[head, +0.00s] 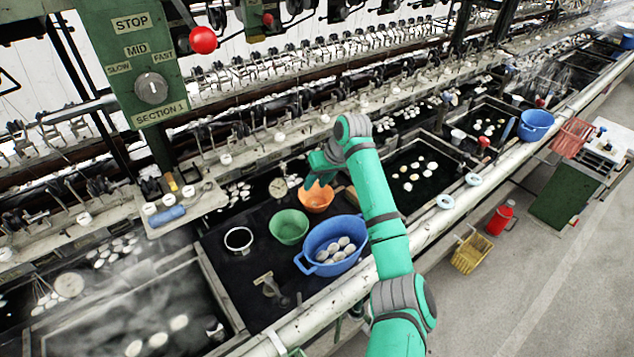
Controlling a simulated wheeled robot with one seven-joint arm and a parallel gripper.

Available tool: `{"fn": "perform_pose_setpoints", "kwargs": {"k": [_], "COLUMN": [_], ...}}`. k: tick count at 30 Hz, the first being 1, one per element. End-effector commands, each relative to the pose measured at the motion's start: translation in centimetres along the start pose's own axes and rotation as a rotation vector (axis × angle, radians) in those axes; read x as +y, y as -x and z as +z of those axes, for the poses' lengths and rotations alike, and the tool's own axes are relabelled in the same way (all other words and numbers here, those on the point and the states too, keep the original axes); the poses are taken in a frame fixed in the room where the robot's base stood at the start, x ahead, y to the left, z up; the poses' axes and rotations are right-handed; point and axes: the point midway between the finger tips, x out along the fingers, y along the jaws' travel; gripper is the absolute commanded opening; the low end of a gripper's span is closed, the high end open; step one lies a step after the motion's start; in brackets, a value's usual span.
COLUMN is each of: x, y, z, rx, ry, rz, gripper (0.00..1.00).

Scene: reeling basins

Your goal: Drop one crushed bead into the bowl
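No thing in view can be told for sure as a crushed bead. Several pale oval cocoon-like pieces lie in a blue two-handled basin (318,262) on the dark worktop. A green bowl (288,228) stands to its upper left, looking empty. An orange bowl (316,201) stands behind the basin, its far side partly covered by my gripper. Which bowl the task means is not clear. My gripper (317,178) is at or over the far rim of the orange bowl. Its fingers are small and dark, so I cannot see their opening or anything held.
A black-lined ring-shaped pot (239,240) and a metal fitting (270,288) stand on the worktop. A dial gauge (278,187) is left of my gripper. Water troughs (419,172) with pale pieces lie on both sides. A white rail (345,297) runs along the front.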

Motion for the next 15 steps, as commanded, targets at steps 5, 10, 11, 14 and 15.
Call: {"fn": "perform_pose_setpoints", "kwargs": {"k": [5,10,11,14,15], "x": [-0.1,-0.1,-0.1,-0.1,-0.1], "y": [0.1,1.4,1.8,3.7,4.4], "z": [0.0,-0.1,-0.1,-0.2,-0.1], "rx": [0.0,0.002,0.002,0.004,0.003], "ry": [0.001,0.001,0.001,0.002,0.002], "rz": [0.0,0.0,0.0,0.001,0.001], "gripper": [0.32,0.32,0.32,0.32,0.32]}}
